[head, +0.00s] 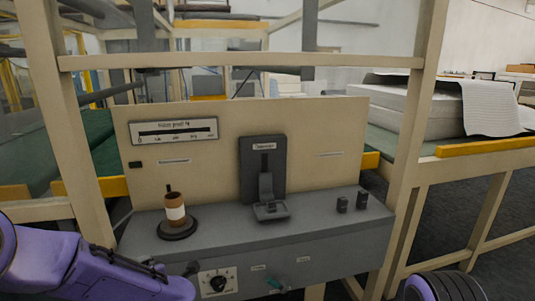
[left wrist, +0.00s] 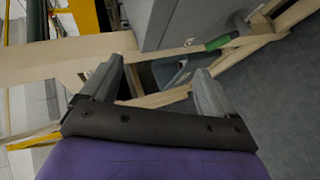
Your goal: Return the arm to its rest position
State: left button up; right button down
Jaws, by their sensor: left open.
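My left arm (head: 110,272), purple, enters the head view at the lower left, low in front of the grey control console (head: 330,225). In the left wrist view my left gripper (left wrist: 157,75) has its two grey fingers spread wide, with nothing between them. Beyond the fingers are wooden frame beams and the grey floor, so the gripper appears clear of any object. Its fingers cannot be made out clearly in the head view. A small part of my right arm (head: 445,286) shows at the lower right edge. My right gripper is out of view.
The console carries a brown spool with a white band (head: 175,211) on a round base, a dark lever unit (head: 265,180), two black switches (head: 352,201) and a dial (head: 217,282). Wooden posts (head: 412,130) frame it. White wadding (head: 490,105) lies at the right.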

pick_arm(q)
jog(key=s+d+f+m+h, duration=0.2)
jog(key=s+f+m+h, duration=0.2)
jog(key=s+f+m, duration=0.8)
jog(key=s+f+m+g, duration=0.2)
jog(key=s+f, duration=0.2)
jog(key=s, duration=0.3)
jog(key=s+f+m+g+h+p, duration=0.1)
jog(key=s+f, duration=0.3)
jog(key=s, duration=0.4)
jog(key=s+a+f+m+g+h, duration=0.1)
jog(key=s+f+m+g, duration=0.1)
jog(key=s+f, duration=0.3)
jog(key=s+m, duration=0.1)
jog(key=s, duration=0.2)
jog(key=shift+s+m+g, duration=0.2)
jog(key=shift+m+g, duration=0.2)
jog(key=shift+w+a, duration=0.1)
jog(key=shift+c, duration=0.3)
